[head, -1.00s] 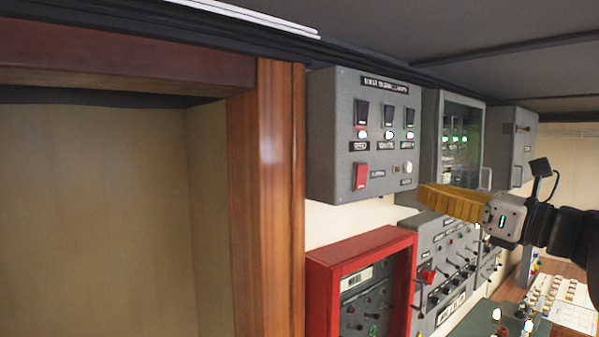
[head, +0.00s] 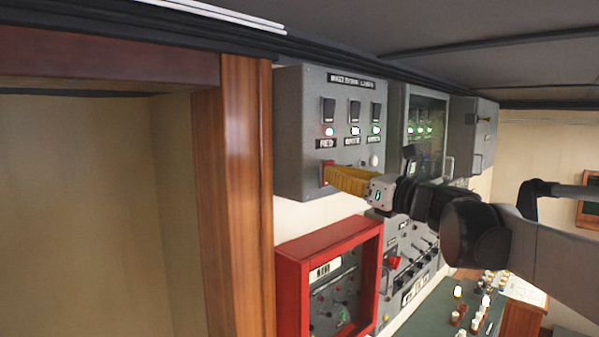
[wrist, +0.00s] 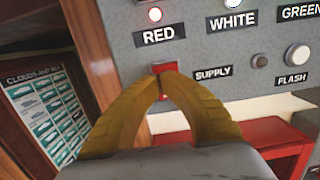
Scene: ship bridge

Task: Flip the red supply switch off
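The red supply switch (head: 324,171) is at the lower left of the grey signal-lights box (head: 300,180) in the head view. In the wrist view the switch (wrist: 164,68) shows left of the SUPPLY label, mostly hidden by my fingertips. My gripper (head: 333,176) has yellow fingers that reach the switch from the right. In the wrist view my gripper (wrist: 162,77) has its fingertips together over the switch, at or very near its face. Whether they touch it, and which way the switch is tilted, I cannot tell. The lamps above RED, WHITE and GREEN are lit.
A red-framed panel (head: 292,290) sits below the box, with a grey control panel (head: 412,265) beside it. A wooden post (head: 240,200) stands to the left. A glass-fronted cabinet (head: 398,115) is to the right. A FLASH button (wrist: 297,55) is right of the switch.

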